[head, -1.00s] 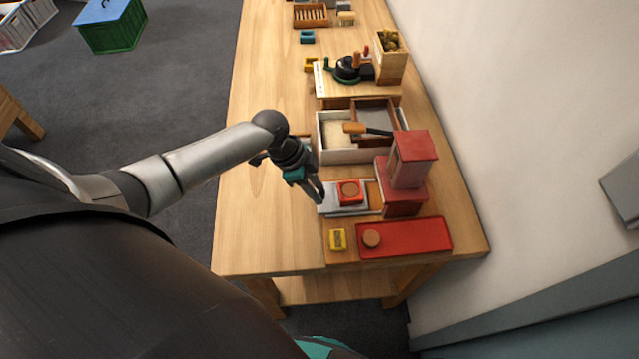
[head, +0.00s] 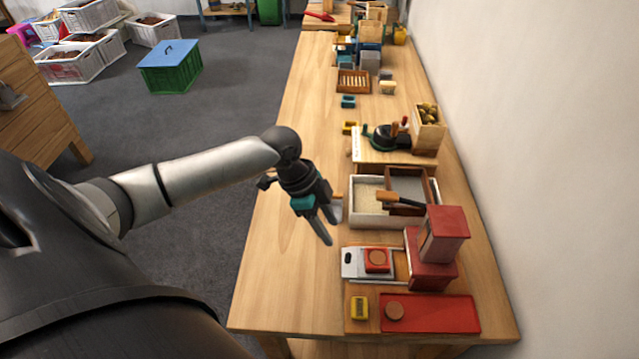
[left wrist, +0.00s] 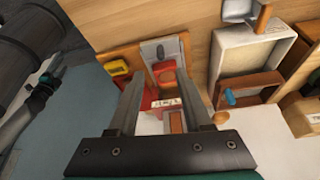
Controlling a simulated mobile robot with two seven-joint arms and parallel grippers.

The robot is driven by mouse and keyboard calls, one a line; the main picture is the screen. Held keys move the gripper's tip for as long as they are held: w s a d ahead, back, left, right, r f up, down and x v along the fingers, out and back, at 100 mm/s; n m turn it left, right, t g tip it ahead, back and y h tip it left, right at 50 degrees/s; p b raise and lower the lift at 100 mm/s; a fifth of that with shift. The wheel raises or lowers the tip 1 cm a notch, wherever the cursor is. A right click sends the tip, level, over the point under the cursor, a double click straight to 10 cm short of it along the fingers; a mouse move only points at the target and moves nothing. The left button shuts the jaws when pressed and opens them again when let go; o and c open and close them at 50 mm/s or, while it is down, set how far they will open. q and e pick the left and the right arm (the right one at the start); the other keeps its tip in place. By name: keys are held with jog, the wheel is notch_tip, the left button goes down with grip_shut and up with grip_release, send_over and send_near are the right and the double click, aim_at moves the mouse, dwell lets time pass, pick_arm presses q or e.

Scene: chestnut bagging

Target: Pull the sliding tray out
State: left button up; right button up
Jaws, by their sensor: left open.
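The sliding tray (head: 354,270) is a pale grey plate with a dark oval slot near its left end. It sticks out to the left of the red tower-like device (head: 431,270). A red square block with a round brown top (head: 377,260) sits on it. The tray also shows in the left wrist view (left wrist: 174,50), with its slot facing the top. My left gripper (head: 328,226) is open and empty, above and to the left of the tray in the head view and apart from it. A dark arm with teal parts shows at the left of the left wrist view, seemingly my right one; its jaws are unclear.
A red flat plate (head: 445,313) with a brown disc and a yellow block (head: 359,307) lie in front. The table (head: 285,250) is clear to the left; a wall bounds the right.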

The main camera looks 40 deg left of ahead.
pick_arm(q)
jog(key=shift+v, duration=2.35)
jog(key=shift+a, duration=0.1)
